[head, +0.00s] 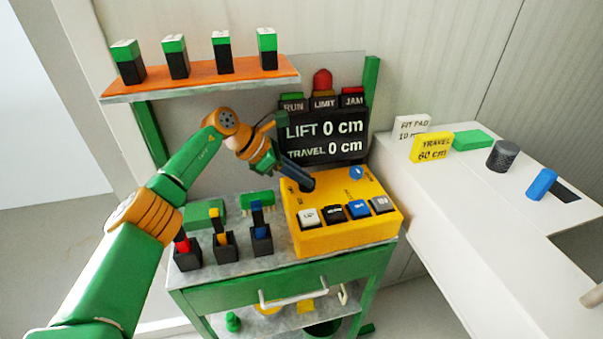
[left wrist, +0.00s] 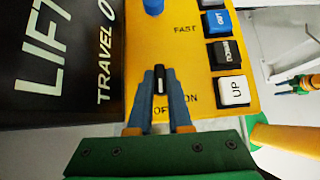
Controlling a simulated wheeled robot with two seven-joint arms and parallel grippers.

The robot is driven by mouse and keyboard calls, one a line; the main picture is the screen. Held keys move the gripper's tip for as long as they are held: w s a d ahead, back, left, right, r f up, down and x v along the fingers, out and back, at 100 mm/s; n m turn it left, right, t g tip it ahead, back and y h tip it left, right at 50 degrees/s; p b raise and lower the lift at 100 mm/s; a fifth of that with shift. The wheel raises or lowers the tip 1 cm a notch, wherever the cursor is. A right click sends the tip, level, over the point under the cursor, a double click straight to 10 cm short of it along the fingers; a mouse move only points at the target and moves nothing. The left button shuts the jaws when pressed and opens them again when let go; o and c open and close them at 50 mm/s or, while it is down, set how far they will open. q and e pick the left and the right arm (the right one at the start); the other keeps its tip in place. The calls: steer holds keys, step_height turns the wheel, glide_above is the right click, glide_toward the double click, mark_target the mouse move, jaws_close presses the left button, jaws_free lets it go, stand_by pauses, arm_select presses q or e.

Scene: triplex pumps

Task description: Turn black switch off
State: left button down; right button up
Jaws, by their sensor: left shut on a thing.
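The black switch (left wrist: 160,79) is a small dark lever with a pale mark on the yellow control box (head: 348,235). The letters "OF" and "ON" show beside it in the left wrist view, partly covered by my fingers. My left gripper (head: 307,184) reaches down to the box's left rear part. Its two blue-grey fingers (left wrist: 160,88) are shut on the switch, one on each side. In the head view the fingers hide most of the switch. Which way the lever is set cannot be told.
Several buttons, including a white UP button (left wrist: 233,90), and a blue knob (head: 356,172) are on the box. The display (head: 325,137) behind reads LIFT 0 cm and TRAVEL 0 cm. Black holders (head: 225,247) stand left of the box. A white counter (head: 440,190) is at right.

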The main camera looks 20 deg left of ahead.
arm_select(q)
steer(key=c, duration=0.8)
jaws_free()
steer(key=shift+c, duration=0.2)
steer(key=shift+s+a+r, duration=0.15)
steer(key=shift+a+r, duration=0.1)
steer(key=shift+r, duration=0.05)
steer(key=b+v, duration=0.1)
steer(key=v, duration=0.3)
steer(key=s+a+b, duration=0.3)
steer(key=s+a, duration=0.3)
steer(key=a, duration=0.4)
steer(key=shift+s, duration=0.25)
